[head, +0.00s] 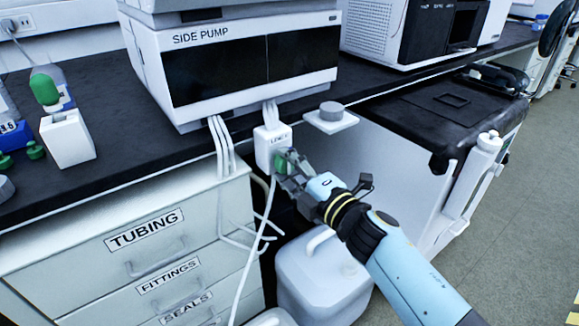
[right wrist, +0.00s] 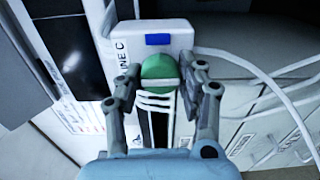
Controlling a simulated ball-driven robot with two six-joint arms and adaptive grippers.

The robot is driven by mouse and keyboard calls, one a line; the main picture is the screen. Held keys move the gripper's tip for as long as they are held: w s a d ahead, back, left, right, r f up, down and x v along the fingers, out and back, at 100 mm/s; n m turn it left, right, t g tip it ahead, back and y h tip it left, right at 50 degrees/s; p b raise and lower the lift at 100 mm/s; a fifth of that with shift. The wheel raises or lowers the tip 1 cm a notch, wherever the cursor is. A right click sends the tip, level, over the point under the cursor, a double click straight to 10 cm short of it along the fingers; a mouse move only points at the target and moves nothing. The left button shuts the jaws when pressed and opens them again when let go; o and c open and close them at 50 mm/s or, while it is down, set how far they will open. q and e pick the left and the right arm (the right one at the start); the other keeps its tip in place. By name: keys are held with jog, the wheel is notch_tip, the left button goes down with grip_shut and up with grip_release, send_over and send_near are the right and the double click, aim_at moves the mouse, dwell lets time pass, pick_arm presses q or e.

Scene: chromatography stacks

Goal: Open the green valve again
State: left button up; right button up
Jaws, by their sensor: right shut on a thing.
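The green valve (head: 281,162) is a round green knob on the front of a white box (head: 264,146) at the bench edge, under the side pump. In the right wrist view the green valve (right wrist: 159,70) has a pale bar across it, lying level in the picture, and the box (right wrist: 178,37) reads "LINE C" with a blue patch. My right gripper (head: 284,166) is at the knob, its fingers on both sides of it, shut on it; it also shows in the right wrist view (right wrist: 168,84). My left gripper is not in view.
The side pump (head: 240,62) stands on the black bench above the valve. White tubes (head: 222,145) hang beside the box, and a white jerrycan (head: 318,275) stands below. Labelled drawers (head: 150,245) are at left. A small shelf with a grey disc (head: 331,115) sits just right of the box.

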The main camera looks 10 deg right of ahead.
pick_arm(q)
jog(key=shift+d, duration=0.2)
pick_arm(e)
jog(key=shift+s+f, duration=0.1)
jog(key=shift+f, duration=0.05)
jog(key=o, duration=1.2)
jog(key=shift+s, duration=0.1)
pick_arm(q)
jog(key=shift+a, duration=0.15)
pick_arm(e)
jog(key=v, duration=1.1)
jog(key=shift+s+d, duration=0.15)
jog(key=shift+s, duration=0.15)
